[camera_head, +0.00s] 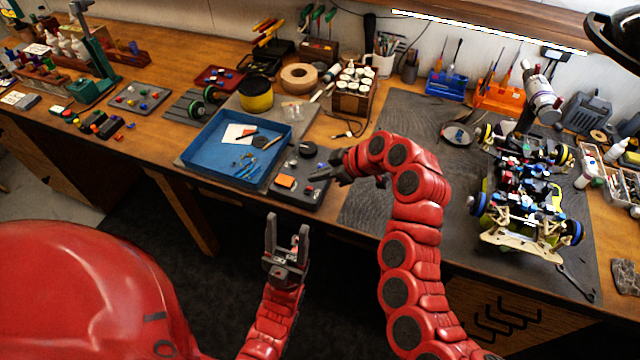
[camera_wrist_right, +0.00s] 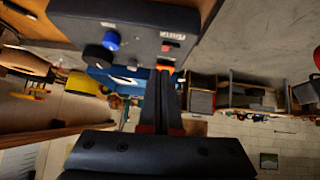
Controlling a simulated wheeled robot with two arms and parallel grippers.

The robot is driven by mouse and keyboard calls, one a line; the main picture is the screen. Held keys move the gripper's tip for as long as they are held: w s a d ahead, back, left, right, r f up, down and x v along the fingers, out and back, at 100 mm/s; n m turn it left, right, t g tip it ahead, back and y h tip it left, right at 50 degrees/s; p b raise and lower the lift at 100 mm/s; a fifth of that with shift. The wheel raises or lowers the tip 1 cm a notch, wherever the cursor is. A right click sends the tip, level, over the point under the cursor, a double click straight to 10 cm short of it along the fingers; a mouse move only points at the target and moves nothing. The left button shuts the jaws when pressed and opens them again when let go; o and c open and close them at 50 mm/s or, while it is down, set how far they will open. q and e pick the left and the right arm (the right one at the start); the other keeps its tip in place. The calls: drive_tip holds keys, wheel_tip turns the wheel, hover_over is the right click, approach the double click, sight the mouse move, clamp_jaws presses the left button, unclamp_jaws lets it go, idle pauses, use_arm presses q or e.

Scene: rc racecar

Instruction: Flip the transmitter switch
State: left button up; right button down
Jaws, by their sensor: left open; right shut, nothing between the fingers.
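The transmitter (camera_head: 301,197) is a dark grey box near the table's front edge, right of the blue tray. Its top has a black knob, a blue knob, an orange patch (camera_head: 286,181) and a small red part (camera_head: 309,188), which also shows in the right wrist view (camera_wrist_right: 167,47). I cannot tell for sure which part is the switch, or its position. My right gripper (camera_head: 338,176) is shut and empty over the transmitter's right side; its fingers (camera_wrist_right: 163,82) point toward the box. I cannot tell whether they touch it. My left gripper (camera_head: 287,235) is open and empty, in front of the table.
A blue tray (camera_head: 205,166) with papers and tools lies left of the transmitter. The partly built racecar (camera_head: 525,205) stands on the dark mat (camera_head: 385,150) at right. Tape rolls, a wooden bottle rack (camera_head: 352,103) and tool holders fill the back.

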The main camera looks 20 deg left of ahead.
drive_tip(key=p+v, duration=0.3)
drive_tip(key=v, duration=0.7)
drive_tip(key=shift+w+r, duration=0.3)
drive_tip(key=shift+r, duration=0.15)
